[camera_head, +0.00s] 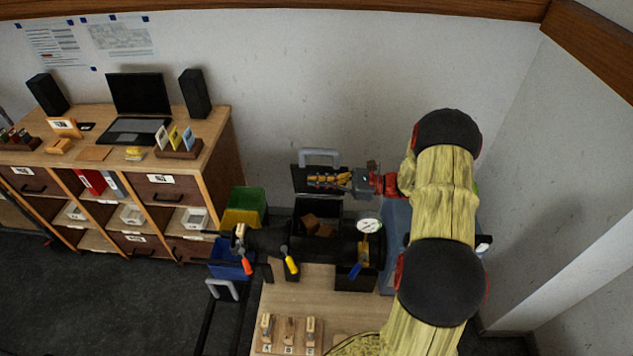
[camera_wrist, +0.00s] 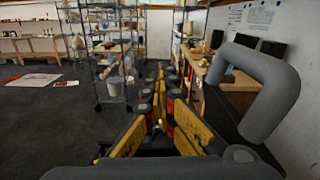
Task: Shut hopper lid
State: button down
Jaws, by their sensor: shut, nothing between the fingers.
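The hopper (camera_head: 296,218) is an open black box with brown blocks inside, on a black machine. Its dark lid (camera_head: 300,181) stands raised at the back of the box, with a grey loop handle (camera_head: 320,154) on its upper edge. My gripper (camera_head: 312,181) reaches in from the right and points left, below the handle and overlapping the lid in the head view. Whether it touches the lid I cannot tell. In the wrist view the yellow fingers (camera_wrist: 160,105) are together and empty, and the grey handle (camera_wrist: 285,95) looms at the right.
A round white gauge (camera_head: 369,226) and levers with red and yellow grips (camera_head: 291,264) are on the machine. Green and yellow bins (camera_head: 248,203) stand to its left. A wooden bench (camera_head: 300,295) is in front. The wall is close behind.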

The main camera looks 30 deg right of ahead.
jog(key=c, duration=2.3)
grip_release()
jog(key=o, duration=0.6)
jog(key=shift+o, duration=0.2)
jog(key=shift+d, duration=0.1)
jog(key=v, duration=1.2)
